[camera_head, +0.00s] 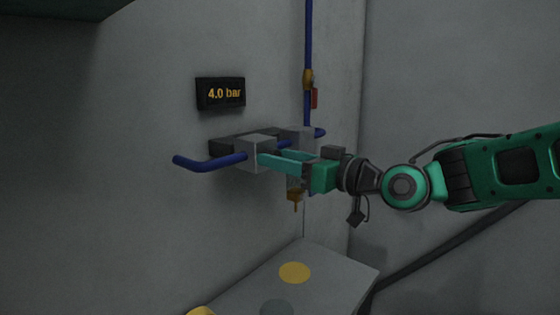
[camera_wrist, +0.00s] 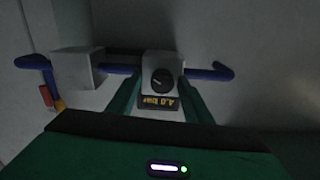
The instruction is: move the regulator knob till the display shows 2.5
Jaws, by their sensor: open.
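The black display (camera_head: 221,93) on the wall reads 4.0 bar in orange; it also shows upside down in the wrist view (camera_wrist: 160,103). The regulator knob (camera_wrist: 162,80) is a dark round knob on the front of a light grey block (camera_head: 253,154). My gripper (camera_head: 272,160) is open in front of this block. In the wrist view, its green fingers stand to the left and right of the knob, with gaps on both sides. In the head view the knob is mostly hidden by the fingers.
Blue pipes (camera_head: 208,163) run through the block and a second grey block (camera_wrist: 77,71) beside it. A blue upright pipe carries a valve with a red handle (camera_head: 313,98). Below is a grey table (camera_head: 340,268) with a yellow disc (camera_head: 294,272) and a grey disc.

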